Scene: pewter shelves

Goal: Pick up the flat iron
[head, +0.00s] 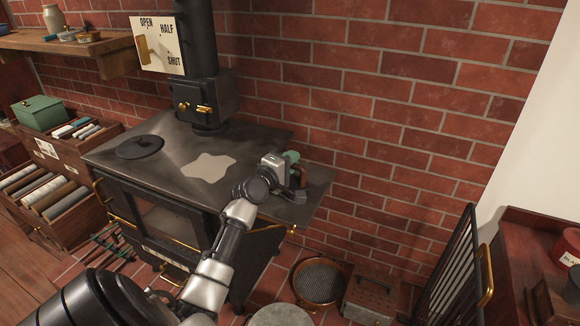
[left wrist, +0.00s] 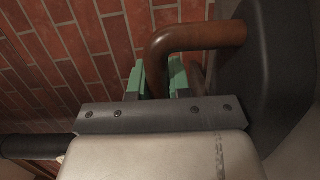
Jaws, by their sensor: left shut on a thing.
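The flat iron has a brown handle (head: 303,174) and a dark body, and is at the right end of the black stove top (head: 255,160). My left gripper (head: 291,158), with green fingertips, is shut on the handle. In the left wrist view the curved brown handle of the flat iron (left wrist: 195,38) runs at the green fingertips (left wrist: 160,76), and its dark body fills the right side. My gripper hides part of the iron in the head view. I cannot tell whether its base touches the stove. My right gripper is not in view.
The stove top holds a round lid (head: 140,147) and a pale irregular patch (head: 209,166). A stovepipe (head: 196,40) rises behind. A brick wall is close behind the iron. A round sieve-like pan (head: 318,281) and a box (head: 369,299) are on the floor at right.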

